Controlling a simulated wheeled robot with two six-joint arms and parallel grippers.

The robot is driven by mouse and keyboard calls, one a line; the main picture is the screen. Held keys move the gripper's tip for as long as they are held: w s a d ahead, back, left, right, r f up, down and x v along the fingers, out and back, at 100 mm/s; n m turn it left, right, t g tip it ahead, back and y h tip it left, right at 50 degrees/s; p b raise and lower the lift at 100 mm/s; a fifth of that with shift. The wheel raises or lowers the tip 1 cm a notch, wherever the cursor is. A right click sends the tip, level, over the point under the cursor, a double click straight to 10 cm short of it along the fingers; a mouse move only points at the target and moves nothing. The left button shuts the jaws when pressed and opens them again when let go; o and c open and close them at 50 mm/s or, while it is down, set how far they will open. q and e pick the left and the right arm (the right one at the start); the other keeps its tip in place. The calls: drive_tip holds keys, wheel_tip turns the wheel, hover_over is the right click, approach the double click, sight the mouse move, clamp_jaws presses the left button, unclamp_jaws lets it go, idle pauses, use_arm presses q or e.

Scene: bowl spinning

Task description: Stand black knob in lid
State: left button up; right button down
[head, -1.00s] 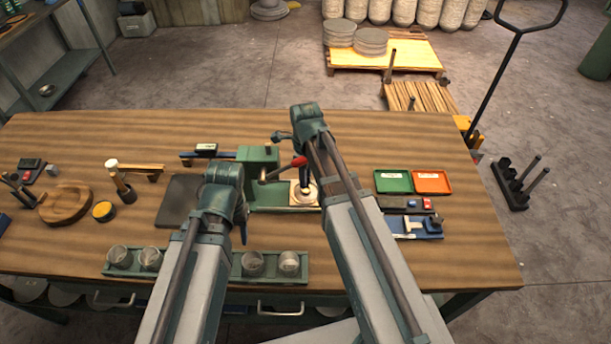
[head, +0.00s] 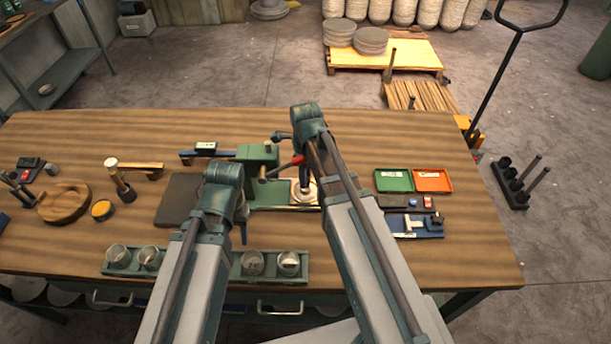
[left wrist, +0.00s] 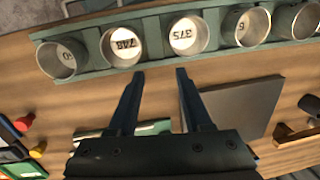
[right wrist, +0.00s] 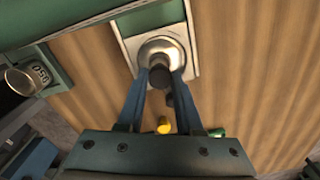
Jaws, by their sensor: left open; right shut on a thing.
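The lid is a round, silvery metal piece on a pale square plate, seen in the right wrist view (right wrist: 161,44) and partly in the head view (head: 308,196). The black knob (right wrist: 159,76) is between the fingertips of my right gripper (right wrist: 161,80), which is shut on it. The knob overlaps the lid's middle in this view; whether it touches the lid I cannot tell. My left gripper (left wrist: 159,73) is open and empty, over the table by the rack of cups. In the head view my right arm hides part of the lid.
A green rack (head: 206,267) with several metal cups lies along the table's front. A green fixture (head: 262,175) with a red-tipped lever stands beside the lid. A dark flat slab (head: 179,200) lies to its left. Green (head: 393,181) and orange (head: 432,181) trays lie right.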

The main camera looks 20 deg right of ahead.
use_arm(q)
drive_tip(key=shift+f+b, duration=0.35)
use_arm(e)
drive_tip(key=shift+f, duration=0.35)
drive_tip(key=shift+c, duration=0.4)
unclamp_jaws()
drive_tip(key=shift+r, duration=0.1)
idle(0.4)
use_arm(q)
wheel_tip(320, 180, up, 8)
drive_tip(key=p, duration=0.8)
use_arm(e)
drive_tip(key=shift+r, duration=3.95)
use_arm(q)
wheel_tip(320, 180, up, 9)
drive_tip(key=p, duration=0.9)
use_arm(e)
wheel_tip(320, 180, up, 9)
use_arm(q)
drive_tip(key=shift+r+p, duration=0.35)
drive_tip(key=shift+p, duration=0.05)
use_arm(e)
drive_tip(key=shift+r, duration=0.3)
